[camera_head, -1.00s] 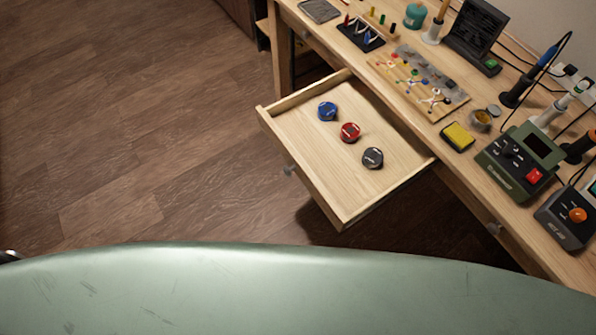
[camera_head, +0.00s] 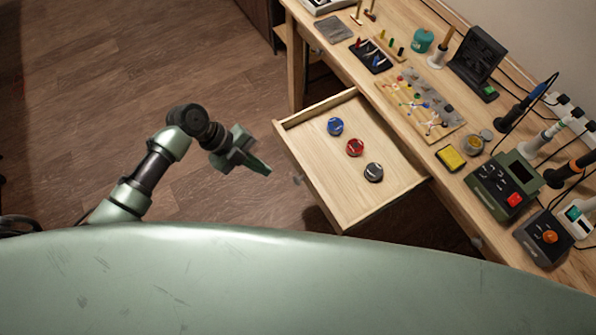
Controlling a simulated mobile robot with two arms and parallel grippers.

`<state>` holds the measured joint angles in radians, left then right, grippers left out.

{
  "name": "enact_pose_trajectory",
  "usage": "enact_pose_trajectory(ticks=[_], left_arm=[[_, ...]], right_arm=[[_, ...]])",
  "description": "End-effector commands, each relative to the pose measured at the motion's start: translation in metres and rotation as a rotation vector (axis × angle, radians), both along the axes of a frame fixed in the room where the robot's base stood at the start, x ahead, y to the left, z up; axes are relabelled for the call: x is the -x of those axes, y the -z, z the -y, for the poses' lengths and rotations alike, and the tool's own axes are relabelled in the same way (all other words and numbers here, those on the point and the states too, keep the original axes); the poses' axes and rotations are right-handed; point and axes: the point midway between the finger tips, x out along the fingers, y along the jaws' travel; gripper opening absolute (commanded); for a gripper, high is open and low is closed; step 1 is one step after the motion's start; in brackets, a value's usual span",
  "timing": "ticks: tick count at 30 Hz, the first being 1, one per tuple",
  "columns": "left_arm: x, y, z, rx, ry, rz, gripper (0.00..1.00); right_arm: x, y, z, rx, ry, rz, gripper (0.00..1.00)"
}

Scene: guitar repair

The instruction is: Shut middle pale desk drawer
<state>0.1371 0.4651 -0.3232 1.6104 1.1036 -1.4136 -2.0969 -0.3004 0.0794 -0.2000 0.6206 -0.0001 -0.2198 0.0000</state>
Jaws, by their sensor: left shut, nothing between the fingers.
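The middle pale wooden desk drawer (camera_head: 338,185) is pulled out from the desk, toward the left of the picture. It has a small grey knob (camera_head: 298,180) on its front. Inside lie a blue round object (camera_head: 335,126), a red one (camera_head: 355,147) and a dark one (camera_head: 373,172). My left gripper (camera_head: 262,167) is shut and empty. It is to the left of the drawer front, apart from it, with its fingertips pointing toward the front near the knob. My right gripper is not in view.
The pale desk (camera_head: 420,140) runs diagonally along the right, crowded with tools, a parts board (camera_head: 420,103), a yellow sponge (camera_head: 450,158) and a green soldering station (camera_head: 503,184). Wooden floor (camera_head: 80,120) at the left is clear. My green body fills the bottom.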

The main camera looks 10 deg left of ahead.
Motion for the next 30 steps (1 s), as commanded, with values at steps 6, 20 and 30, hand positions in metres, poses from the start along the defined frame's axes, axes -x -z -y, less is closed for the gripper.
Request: enact_pose_trajectory(ticks=[6,20,30], left_arm=[[0.002,0.017,0.017,0.006,0.011,0.000,0.00],[-0.010,0.075,0.076,0.006,0.007,0.004,0.00],[-0.024,0.078,0.092,0.001,0.006,0.003,0.00]], right_arm=[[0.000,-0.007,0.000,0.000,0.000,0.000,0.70],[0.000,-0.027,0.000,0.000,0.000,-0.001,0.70],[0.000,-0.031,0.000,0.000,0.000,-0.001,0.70]])
